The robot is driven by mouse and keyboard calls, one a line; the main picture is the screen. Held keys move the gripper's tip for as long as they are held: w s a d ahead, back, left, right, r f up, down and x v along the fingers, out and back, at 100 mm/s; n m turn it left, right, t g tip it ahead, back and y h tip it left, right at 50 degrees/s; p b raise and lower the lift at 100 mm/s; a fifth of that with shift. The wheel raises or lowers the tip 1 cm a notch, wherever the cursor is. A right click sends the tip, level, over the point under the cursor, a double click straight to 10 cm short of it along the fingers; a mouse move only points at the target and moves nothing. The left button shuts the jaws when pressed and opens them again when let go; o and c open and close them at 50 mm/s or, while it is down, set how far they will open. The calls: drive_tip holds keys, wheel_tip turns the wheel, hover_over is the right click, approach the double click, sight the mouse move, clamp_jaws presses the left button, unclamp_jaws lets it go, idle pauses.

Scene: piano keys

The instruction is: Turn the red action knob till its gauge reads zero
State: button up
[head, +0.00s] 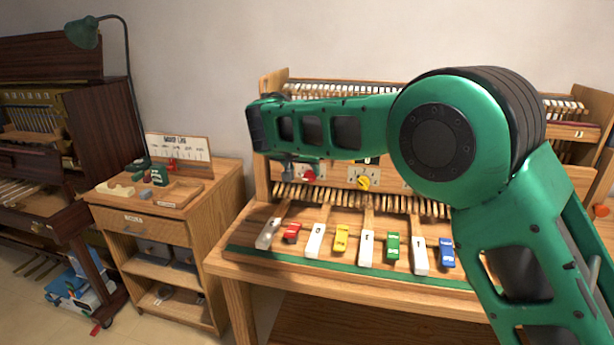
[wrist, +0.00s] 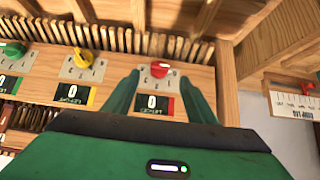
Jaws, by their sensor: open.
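The red knob (wrist: 160,69) sits on a pale dial plate in the wrist view, which shows the panel upside down. The black gauge (wrist: 152,103) beside it, with a red patch, shows what looks like a 0. My gripper (wrist: 160,76) is open, its green fingers on either side of the red knob with gaps to it; I see no contact. In the head view the red knob (head: 309,174) is on the piano's upright panel, just right of my gripper (head: 287,171), which is partly hidden by my arm; the gauge there is hidden.
A yellow knob (wrist: 80,58) and a green knob (wrist: 13,49) with their own gauges sit along the same panel. White keys (head: 366,249) and coloured blocks (head: 392,246) lie below. A wooden cabinet (head: 200,233) with tools stands at the left.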

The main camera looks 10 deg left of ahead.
drive_tip(key=shift+v, duration=1.4)
